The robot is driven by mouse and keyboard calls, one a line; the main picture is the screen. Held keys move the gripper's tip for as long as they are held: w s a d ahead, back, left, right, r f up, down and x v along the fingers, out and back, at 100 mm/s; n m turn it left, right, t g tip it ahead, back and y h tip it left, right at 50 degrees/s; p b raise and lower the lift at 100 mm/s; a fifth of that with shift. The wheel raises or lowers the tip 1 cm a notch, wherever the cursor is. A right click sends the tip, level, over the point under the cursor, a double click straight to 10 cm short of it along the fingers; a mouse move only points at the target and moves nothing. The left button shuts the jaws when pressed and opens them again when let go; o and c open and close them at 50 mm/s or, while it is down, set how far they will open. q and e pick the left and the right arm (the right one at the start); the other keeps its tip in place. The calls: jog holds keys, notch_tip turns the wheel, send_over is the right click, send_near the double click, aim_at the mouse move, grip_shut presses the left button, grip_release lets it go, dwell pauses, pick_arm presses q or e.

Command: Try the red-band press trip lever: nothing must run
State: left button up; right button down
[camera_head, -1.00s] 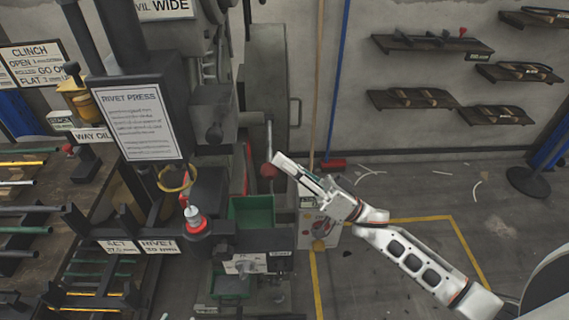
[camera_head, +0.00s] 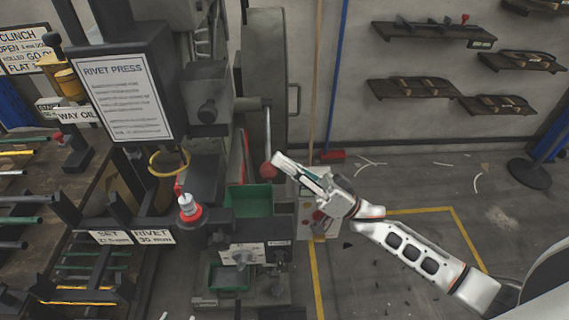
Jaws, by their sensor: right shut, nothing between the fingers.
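The rivet press (camera_head: 215,130) stands left of centre, with a paper "RIVET PRESS" sign (camera_head: 122,100) on it. Its trip lever (camera_head: 267,135) is a thin grey rod hanging from a side arm, with a red ball knob (camera_head: 268,171) at its lower end. A red strip (camera_head: 244,150) shows on the press beside the lever. My right gripper (camera_head: 280,162) is shut and empty. Its fingertips are at the right side of the red knob; I cannot tell whether they touch it. My left gripper is not in view.
A green bin (camera_head: 250,200) sits below the lever. A control box (camera_head: 313,215) is partly hidden behind my right gripper. A red-ringed post (camera_head: 189,210) stands in front of the press. Racks of bars fill the left; the floor at right (camera_head: 410,190) is mostly clear.

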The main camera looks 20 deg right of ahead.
jog(key=s+d+f, duration=0.2)
jog(key=d+f, duration=0.1)
jog(key=d, duration=0.6)
jog(key=shift+s+b, duration=0.15)
jog(key=shift+b, duration=0.3)
